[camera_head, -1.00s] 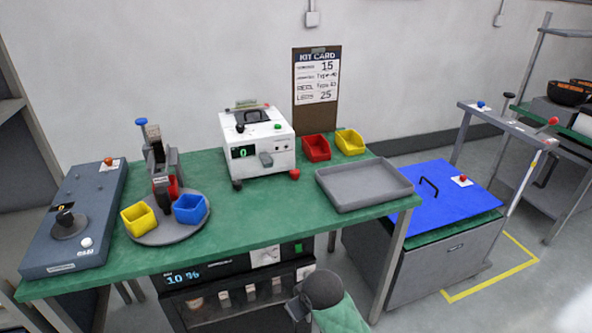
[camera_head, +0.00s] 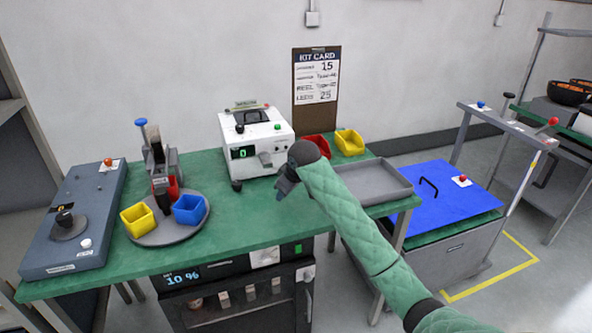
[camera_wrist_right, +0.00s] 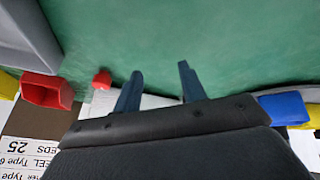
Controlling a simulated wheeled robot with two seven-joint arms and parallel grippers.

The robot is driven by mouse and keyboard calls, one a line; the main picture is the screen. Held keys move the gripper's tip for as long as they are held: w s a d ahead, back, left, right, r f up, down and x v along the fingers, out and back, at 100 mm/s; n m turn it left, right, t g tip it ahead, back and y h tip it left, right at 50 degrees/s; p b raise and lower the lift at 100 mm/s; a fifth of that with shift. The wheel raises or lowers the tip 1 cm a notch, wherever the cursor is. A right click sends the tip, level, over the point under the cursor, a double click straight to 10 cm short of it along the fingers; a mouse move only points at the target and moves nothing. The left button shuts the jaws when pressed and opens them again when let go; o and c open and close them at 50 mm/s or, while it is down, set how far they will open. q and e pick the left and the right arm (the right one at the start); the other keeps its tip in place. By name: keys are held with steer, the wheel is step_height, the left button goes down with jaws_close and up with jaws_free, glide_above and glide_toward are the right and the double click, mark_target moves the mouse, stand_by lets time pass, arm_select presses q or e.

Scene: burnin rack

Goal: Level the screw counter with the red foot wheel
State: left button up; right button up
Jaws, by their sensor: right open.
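The screw counter (camera_head: 244,142) is a white box with a green "0" display, standing on the green bench. Whether it is tilted I cannot tell. Its red foot wheel is hidden behind my right arm in the head view; in the right wrist view the red foot wheel (camera_wrist_right: 102,78) shows left of the fingers, apart from them. A strip of the white counter (camera_wrist_right: 158,101) shows between and behind the fingers. My right gripper (camera_head: 283,191) is open and empty in front of the counter's right corner; both fingers show in the wrist view (camera_wrist_right: 160,85). My left gripper is out of view.
A grey tray (camera_head: 375,193) lies right of my right gripper. Red (camera_head: 320,140) and yellow (camera_head: 350,142) bins stand behind it. A round turntable (camera_head: 160,237) with a yellow bin and a blue bin (camera_head: 190,209) stands left. The green bench (camera_head: 235,225) before the counter is clear.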

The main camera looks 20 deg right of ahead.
steer(key=w+d+r+n+g+y, duration=0.15)
steer(key=w+d+r, duration=0.35)
steer(key=w+d, duration=0.6)
arm_select(q)
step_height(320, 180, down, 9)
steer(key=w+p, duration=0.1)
steer(key=p, duration=0.1)
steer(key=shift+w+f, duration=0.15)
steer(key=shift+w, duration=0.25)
arm_select(e)
steer(key=shift+m+g, duration=0.25)
steer(key=shift+g, duration=0.1)
steer(key=x, duration=0.4)
steer(key=a+x, duration=0.1)
steer(key=x, duration=0.3)
steer(key=shift+w+a, duration=0.1)
steer(key=shift+a, duration=0.05)
steer(key=c, duration=0.7)
steer(key=shift+r, duration=0.1)
